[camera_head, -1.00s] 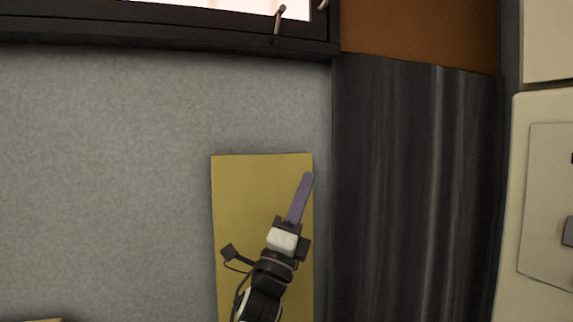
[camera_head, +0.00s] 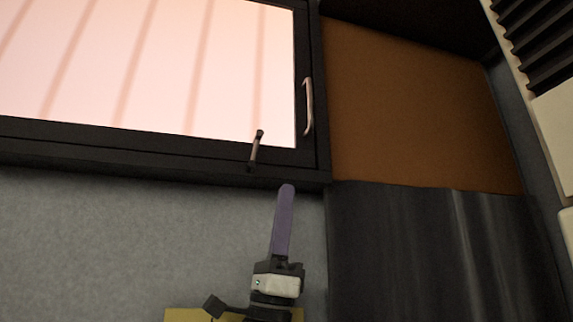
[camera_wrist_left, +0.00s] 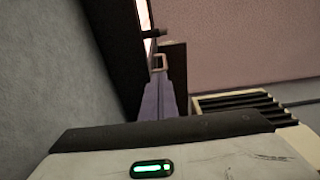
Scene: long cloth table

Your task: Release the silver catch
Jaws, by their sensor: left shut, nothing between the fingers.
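A small silver lever with a dark tip (camera_head: 254,152) stands on the bottom bar of a black window frame. A light silver curved handle (camera_head: 308,107) is on the frame's right side bar. I cannot tell for certain which is the catch. My left gripper (camera_head: 287,188) is shut and empty, its purple fingers pointing up, just below the frame and right of the lever. It looks apart from both. In the left wrist view the purple fingers (camera_wrist_left: 157,88) point toward a silver handle (camera_wrist_left: 160,62), with a dark lever (camera_wrist_left: 152,34) above. My right gripper is not in view.
The black window frame (camera_head: 110,150) surrounds a bright pane. A grey wall (camera_head: 100,240) lies below it, with a yellow panel (camera_head: 185,315) behind my wrist. A brown panel (camera_head: 410,110) and dark curtain-like sheet (camera_head: 440,250) are on the right.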

